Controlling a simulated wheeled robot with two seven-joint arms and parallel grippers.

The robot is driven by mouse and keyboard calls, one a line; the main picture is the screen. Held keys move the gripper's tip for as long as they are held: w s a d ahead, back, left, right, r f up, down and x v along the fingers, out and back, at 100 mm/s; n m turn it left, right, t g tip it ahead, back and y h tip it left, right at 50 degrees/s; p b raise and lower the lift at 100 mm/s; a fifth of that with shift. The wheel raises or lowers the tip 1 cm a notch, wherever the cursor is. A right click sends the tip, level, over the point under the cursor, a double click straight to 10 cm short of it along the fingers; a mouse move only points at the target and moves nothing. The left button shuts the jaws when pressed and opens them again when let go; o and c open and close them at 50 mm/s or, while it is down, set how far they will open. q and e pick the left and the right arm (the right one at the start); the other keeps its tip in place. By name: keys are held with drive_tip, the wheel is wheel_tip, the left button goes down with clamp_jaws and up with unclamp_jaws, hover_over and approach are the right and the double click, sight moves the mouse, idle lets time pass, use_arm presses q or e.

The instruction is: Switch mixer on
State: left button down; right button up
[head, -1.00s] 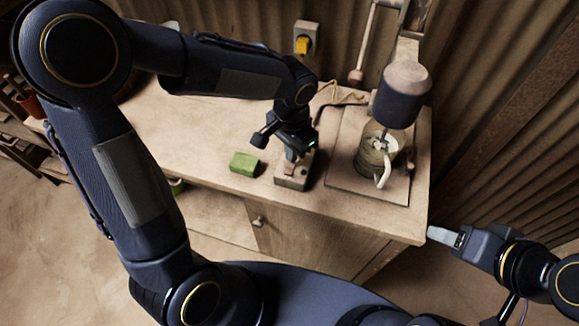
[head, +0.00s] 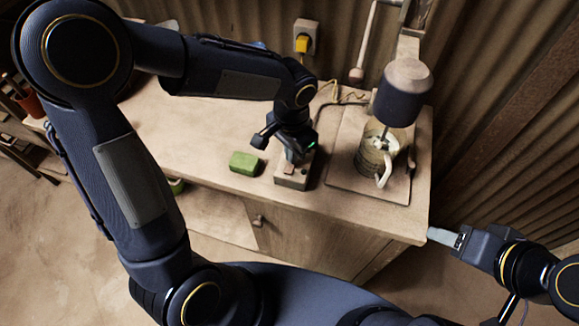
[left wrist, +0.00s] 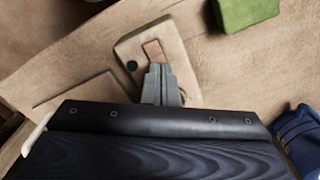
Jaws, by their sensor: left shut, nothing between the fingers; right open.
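The mixer (head: 402,95) has a dark motor head above a glass jar (head: 368,158) on a board at the right of the bench. A small pale switch box (head: 291,181) stands on the bench left of it. In the left wrist view the box (left wrist: 185,72) shows a brown rocker (left wrist: 153,49) and a small dark green round spot. My left gripper (head: 291,158) is shut and empty, pointing down at the box. Its fingertips (left wrist: 162,70) are at the rocker's near end; contact is unclear. My right gripper (head: 444,237) is off the bench's right front corner.
A green block (head: 244,163) lies on the bench just left of the switch box. A wall socket with a yellow plug (head: 302,44) is behind, with cords on the bench. The bench (head: 200,125) is mostly bare at the left.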

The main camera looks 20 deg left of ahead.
use_arm(q)
drive_tip(key=shift+f+b, duration=0.5)
drive_tip(key=shift+f, duration=0.1)
drive_tip(key=shift+r, duration=0.2)
wheel_tip(320, 180, up, 7)
drive_tip(key=p, duration=0.5)
drive_tip(key=shift+f+p, duration=0.1)
drive_tip(key=shift+p, duration=0.25)
idle(0.4)
drive_tip(key=s+a+r+n+t+h, duration=0.2)
drive_tip(key=s+a+r+n, duration=0.2)
drive_tip(key=s, duration=0.4)
drive_tip(key=s+a+r+n+t+h, duration=0.1)
drive_tip(key=s+a+r+n+t, duration=0.2)
drive_tip(key=s, duration=0.5)
drive_tip(key=shift+a+r+n+t+h, duration=0.35)
drive_tip(key=shift+a+n, duration=0.25)
drive_tip(key=shift+a, duration=0.5)
